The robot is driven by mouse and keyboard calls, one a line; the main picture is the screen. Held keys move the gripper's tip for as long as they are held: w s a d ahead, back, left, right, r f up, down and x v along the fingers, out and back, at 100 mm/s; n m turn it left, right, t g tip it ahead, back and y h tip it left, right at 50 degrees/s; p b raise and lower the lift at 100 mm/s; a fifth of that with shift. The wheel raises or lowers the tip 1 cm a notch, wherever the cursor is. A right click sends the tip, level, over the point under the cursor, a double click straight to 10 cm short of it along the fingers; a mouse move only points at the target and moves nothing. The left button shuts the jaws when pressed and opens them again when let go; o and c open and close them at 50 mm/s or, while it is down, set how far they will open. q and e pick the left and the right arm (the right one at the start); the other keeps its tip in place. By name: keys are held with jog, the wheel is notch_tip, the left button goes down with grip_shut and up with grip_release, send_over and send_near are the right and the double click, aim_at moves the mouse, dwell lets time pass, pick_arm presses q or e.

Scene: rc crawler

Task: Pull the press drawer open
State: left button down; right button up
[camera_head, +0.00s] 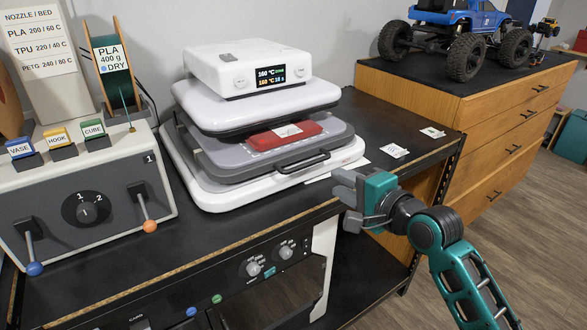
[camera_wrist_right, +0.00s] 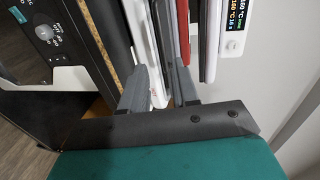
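The heat press (camera_head: 250,100) stands on the black bench top, white with a lit display. Its grey drawer (camera_head: 240,160) sits between the raised upper plate and the white base, with a red folded item (camera_head: 284,136) on it. The black drawer handle (camera_head: 303,162) is at the drawer's front right. My right gripper (camera_head: 346,200) is in front of the handle, apart from it and empty. In the right wrist view its fingers (camera_wrist_right: 160,90) are spread, with the press edges beyond them; I cannot make out the handle there. My left gripper is not in view.
A control box (camera_head: 85,190) with levers and labelled cards stands at left, beside a spool (camera_head: 113,70). White cards (camera_head: 394,151) lie on the bench right of the press. A wooden drawer cabinet (camera_head: 500,125) with a blue truck (camera_head: 460,30) stands behind right.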

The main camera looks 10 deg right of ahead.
aim_at(308, 166)
jog(key=x, duration=1.3)
jog(key=shift+r, duration=0.1)
jog(key=shift+d, duration=0.1)
grip_shut()
